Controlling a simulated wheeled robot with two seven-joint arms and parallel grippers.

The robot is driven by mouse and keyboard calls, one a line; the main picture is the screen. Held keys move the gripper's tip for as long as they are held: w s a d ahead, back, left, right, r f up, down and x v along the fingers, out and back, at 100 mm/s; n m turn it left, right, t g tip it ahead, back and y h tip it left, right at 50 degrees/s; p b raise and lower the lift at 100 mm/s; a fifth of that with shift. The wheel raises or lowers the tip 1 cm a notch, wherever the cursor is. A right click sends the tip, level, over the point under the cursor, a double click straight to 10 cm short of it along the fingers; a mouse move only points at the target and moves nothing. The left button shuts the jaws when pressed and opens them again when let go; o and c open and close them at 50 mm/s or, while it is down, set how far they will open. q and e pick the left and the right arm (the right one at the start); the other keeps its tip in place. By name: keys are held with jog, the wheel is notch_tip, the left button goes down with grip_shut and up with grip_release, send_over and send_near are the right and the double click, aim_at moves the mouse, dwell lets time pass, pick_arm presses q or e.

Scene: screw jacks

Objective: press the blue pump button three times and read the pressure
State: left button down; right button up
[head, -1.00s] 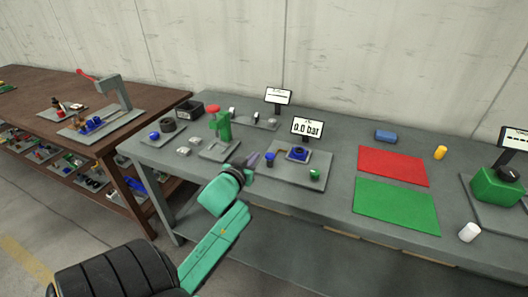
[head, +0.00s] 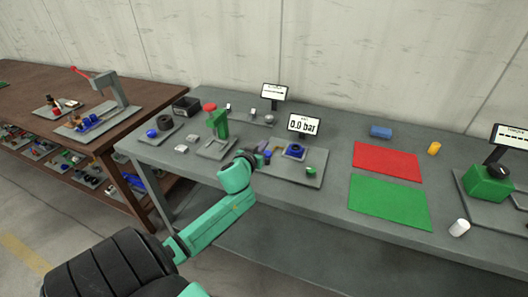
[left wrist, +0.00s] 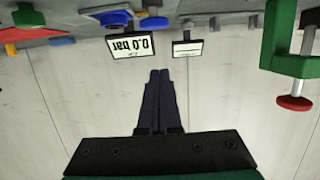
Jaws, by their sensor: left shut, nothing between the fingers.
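The pressure display (head: 303,125) reads 0.0 bar; in the left wrist view the same display (left wrist: 131,46) is upside down. In front of it, a grey plate (head: 285,174) holds a blue part with a dark round top (head: 294,150), a small blue cylinder (head: 267,157) and a green knob (head: 311,170). I cannot tell for certain which blue part is the pump button. My left gripper (head: 262,147) is shut and empty, close to the small blue cylinder; contact cannot be told. Its closed fingers (left wrist: 159,76) show in the left wrist view. My right gripper is not in view.
A green press (head: 218,124) with a red knob stands left of the plate. A second display (head: 274,92) is behind. Red (head: 388,161) and green (head: 390,203) mats lie to the right, with a blue block (head: 381,132) behind them.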

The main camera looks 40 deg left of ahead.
pick_arm(q)
jog(key=f, duration=0.1)
jog(key=w+f, duration=0.1)
jog(key=f, duration=0.1)
jog(key=shift+w+a+f+b, duration=0.25)
jog(key=shift+f+b, duration=0.05)
jog(key=shift+f, duration=0.1)
jog(key=shift+s+f, duration=0.1)
jog(key=shift+f, duration=0.15)
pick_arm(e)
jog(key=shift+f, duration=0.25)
pick_arm(q)
notch_tip(320, 180, down, 3)
jog(key=shift+r+b, duration=0.1)
jog(key=shift+b, duration=1.1)
jog(key=shift+s+d+p, duration=0.15)
jog(key=shift+p, duration=0.15)
jog(key=r+p, duration=0.4)
jog(key=r, duration=0.1)
jog(key=shift+w, duration=0.25)
jog(key=b+v, duration=0.1)
jog(key=v, duration=0.9)
jog(key=shift+s, duration=0.15)
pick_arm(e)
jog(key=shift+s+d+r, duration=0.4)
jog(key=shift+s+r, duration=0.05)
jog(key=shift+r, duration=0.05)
